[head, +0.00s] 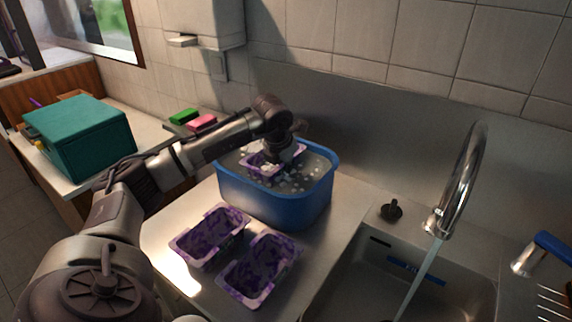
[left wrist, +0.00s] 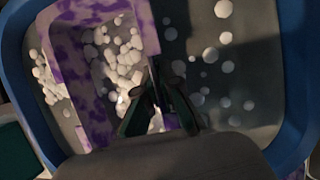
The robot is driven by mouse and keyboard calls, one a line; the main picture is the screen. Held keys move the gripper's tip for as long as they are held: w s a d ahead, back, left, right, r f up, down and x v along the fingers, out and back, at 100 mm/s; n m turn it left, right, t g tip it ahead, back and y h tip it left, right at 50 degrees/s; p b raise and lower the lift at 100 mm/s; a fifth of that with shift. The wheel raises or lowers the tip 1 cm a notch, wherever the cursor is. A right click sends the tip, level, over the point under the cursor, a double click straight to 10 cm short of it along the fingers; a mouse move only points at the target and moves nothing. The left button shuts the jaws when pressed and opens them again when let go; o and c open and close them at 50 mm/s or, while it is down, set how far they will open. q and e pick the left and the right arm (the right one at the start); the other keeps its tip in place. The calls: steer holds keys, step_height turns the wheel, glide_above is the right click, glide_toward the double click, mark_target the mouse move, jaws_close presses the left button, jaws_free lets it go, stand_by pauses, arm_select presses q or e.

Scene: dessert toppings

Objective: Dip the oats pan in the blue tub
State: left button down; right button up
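The blue tub (head: 285,204) stands on the counter, holding greyish liquid with white round bits on it. A purple-mottled pan (head: 259,170), apparently the oats pan, is inside the tub near its left side. My left gripper (head: 280,152) reaches down over the tub. In the left wrist view its fingers (left wrist: 158,92) are closed on the right wall of the pan (left wrist: 150,30). White bits lie inside the pan and float beside it in the tub (left wrist: 294,140). No label shows on the pan. My right gripper is not in view.
Two empty-looking purple-mottled pans (head: 210,236) (head: 259,268) stand on the counter in front of the tub. A sink (head: 348,290) with a running tap (head: 462,180) is at the right. A teal box (head: 80,138) and green (head: 184,116) and pink (head: 202,122) sponges are at the left.

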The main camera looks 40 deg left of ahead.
arm_select(q)
steer(key=shift+f+b, duration=2.05)
steer(key=shift+f, duration=1.05)
steer(key=shift+r+p, duration=5.5)
steer(key=shift+r, duration=2.45)
